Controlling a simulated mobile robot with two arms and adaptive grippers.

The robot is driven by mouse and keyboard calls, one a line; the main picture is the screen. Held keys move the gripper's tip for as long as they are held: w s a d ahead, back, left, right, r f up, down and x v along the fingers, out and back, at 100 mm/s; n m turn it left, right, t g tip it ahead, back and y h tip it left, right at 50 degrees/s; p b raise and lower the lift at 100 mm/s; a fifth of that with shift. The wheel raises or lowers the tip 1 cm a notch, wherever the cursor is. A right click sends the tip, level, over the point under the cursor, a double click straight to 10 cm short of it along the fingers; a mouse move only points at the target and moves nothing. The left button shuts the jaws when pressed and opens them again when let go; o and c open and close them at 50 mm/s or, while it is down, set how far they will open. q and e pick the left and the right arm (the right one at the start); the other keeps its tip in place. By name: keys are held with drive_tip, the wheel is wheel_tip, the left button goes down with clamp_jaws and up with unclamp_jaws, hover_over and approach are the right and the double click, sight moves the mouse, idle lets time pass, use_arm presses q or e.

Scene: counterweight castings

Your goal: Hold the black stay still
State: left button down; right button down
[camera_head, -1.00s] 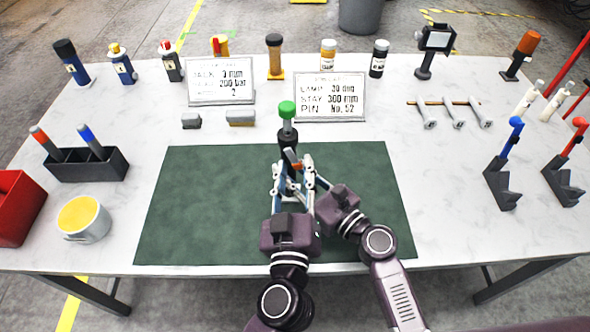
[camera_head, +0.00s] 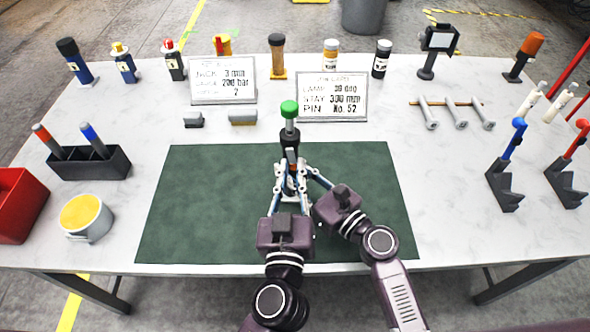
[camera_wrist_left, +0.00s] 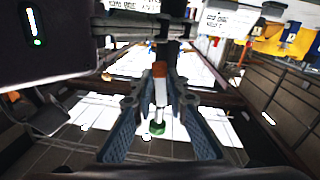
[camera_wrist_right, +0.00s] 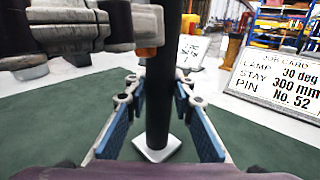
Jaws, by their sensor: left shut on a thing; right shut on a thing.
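The black stay (camera_head: 290,140) stands upright on the green mat (camera_head: 190,205), with a grey rod and a green knob (camera_head: 289,109) on top. In the right wrist view its black tube (camera_wrist_right: 159,105) is between my right gripper's fingers (camera_wrist_right: 156,85), above a pale square foot (camera_wrist_right: 158,150). My right gripper is shut on it. My left gripper (camera_head: 290,182) is close in front of the stay, shut on a small grey-and-orange piece (camera_wrist_left: 159,88), seen in the left wrist view. Whether this piece touches the stay I cannot tell.
A job card (camera_head: 331,97) stands behind the mat, with another card (camera_head: 222,80) to its left. Several bottles line the back edge. Blue (camera_head: 512,140) and red-topped (camera_head: 575,145) stands are at right. The mat's left part is clear.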

use_arm(q)
drive_tip(key=c, duration=1.9)
unclamp_jaws()
drive_tip(key=s, duration=0.8)
drive_tip(key=s+a, duration=0.1)
drive_tip(key=s, duration=0.3)
use_arm(e)
drive_tip(key=c, duration=1.6)
unclamp_jaws()
drive_tip(key=shift+s+d, duration=0.1)
